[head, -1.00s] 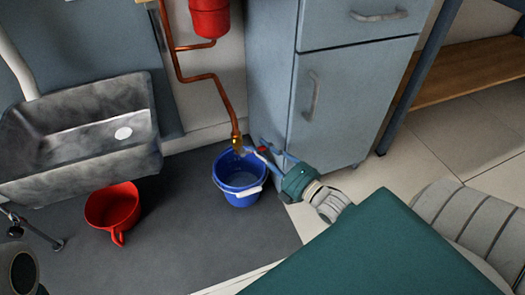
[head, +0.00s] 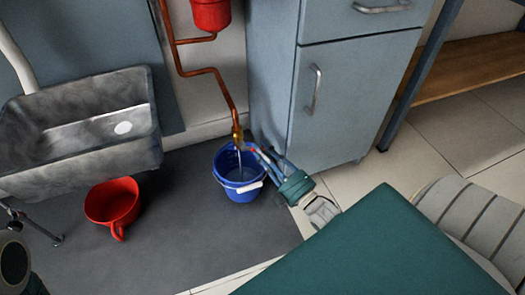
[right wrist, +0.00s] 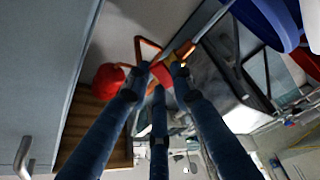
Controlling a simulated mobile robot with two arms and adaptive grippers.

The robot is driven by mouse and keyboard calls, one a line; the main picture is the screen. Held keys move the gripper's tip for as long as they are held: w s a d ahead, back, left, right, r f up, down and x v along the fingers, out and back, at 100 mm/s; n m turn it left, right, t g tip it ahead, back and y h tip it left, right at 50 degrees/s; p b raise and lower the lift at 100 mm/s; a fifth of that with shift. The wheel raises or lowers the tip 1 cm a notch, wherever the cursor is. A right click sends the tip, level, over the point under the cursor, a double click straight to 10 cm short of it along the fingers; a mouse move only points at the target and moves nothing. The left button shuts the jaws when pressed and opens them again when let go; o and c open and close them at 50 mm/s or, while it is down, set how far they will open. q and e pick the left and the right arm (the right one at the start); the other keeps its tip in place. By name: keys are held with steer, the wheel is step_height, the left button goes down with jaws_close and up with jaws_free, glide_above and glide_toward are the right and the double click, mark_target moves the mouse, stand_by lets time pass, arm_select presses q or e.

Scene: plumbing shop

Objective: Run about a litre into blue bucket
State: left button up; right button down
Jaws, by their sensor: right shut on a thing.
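The blue bucket (head: 238,192) stands upright on the dark mat, under a brass tap (head: 237,135) at the end of a copper pipe. A thin pale stream of water (head: 239,160) falls from the tap into the bucket. The level inside is hard to read. My right gripper (head: 256,151) is shut on the tap's small red handle, beside and above the bucket's rim. In the right wrist view the red handle (right wrist: 163,74) sits between the blue fingers, close to the brass tap (right wrist: 184,51). The bucket (right wrist: 272,18) shows at the top right there.
A red tank (head: 210,12) hangs above the pipe. A grey cabinet (head: 345,95) stands close to the right of the blue bucket. Tiled floor lies to the right.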

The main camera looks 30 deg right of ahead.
steer(key=c, duration=1.5)
jaws_free()
steer(key=shift+o, duration=0.2)
steer(key=v, duration=1.2)
steer(key=shift+f, duration=0.1)
stand_by(4.6)
